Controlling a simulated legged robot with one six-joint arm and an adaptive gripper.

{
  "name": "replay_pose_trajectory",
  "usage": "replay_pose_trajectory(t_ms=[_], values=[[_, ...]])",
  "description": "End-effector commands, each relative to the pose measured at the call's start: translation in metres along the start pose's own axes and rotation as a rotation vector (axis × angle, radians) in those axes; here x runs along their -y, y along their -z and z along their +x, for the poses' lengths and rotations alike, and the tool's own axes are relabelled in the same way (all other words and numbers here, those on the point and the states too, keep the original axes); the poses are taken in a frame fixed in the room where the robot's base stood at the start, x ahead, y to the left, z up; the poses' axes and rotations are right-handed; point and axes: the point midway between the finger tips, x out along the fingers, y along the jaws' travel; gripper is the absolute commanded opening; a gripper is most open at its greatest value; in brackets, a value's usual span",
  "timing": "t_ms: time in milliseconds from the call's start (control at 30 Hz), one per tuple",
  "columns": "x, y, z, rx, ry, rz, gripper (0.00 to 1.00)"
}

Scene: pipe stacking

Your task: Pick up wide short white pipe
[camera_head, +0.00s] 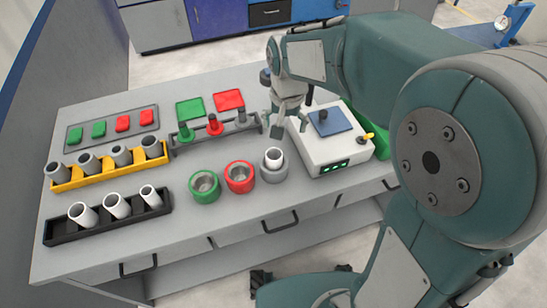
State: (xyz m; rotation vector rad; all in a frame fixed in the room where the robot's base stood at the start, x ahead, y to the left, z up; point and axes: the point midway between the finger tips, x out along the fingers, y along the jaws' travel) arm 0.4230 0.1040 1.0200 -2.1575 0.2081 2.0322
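Three white pipes lean in a black rack (108,228) at the table's front left. The left white pipe (82,214) looks the widest, the middle one (117,206) is a little slimmer and the right one (151,196) the narrowest. Another short white pipe (273,157) stands upright in a grey round holder (272,174). I cannot tell for sure which is the wide short one. My gripper (284,118) points down above the table, behind the grey holder and left of the white box. Its fingers look spread, with no pipe seen between them. It is apart from all the white pipes.
A yellow rack (108,173) with several grey pipes stands behind the black rack. Green (205,187) and red (239,177) round holders stand left of the grey one. A white box (330,142) with a blue plate stands right. The table front between the black rack and holders is clear.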

Motion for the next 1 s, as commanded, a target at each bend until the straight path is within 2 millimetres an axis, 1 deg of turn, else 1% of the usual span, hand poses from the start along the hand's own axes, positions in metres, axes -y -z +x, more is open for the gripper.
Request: replay_pose_trajectory(t_ms=[33,100,233,367,500,600,767,1000], values=[[0.008,0.004,0.011,0.021,-0.01,0.006,1.0],[0.016,0.008,0.021,0.039,-0.019,0.019,1.0],[0.024,0.011,0.032,0.056,-0.029,0.032,1.0],[0.025,0.011,0.044,0.062,-0.032,0.035,1.0],[0.024,0.009,0.068,0.063,-0.033,0.035,1.0],[0.024,0.009,0.081,0.06,-0.032,0.035,1.0],[0.024,0.008,0.093,0.059,-0.031,0.034,1.0],[0.023,0.004,0.129,0.061,-0.032,0.034,1.0]])
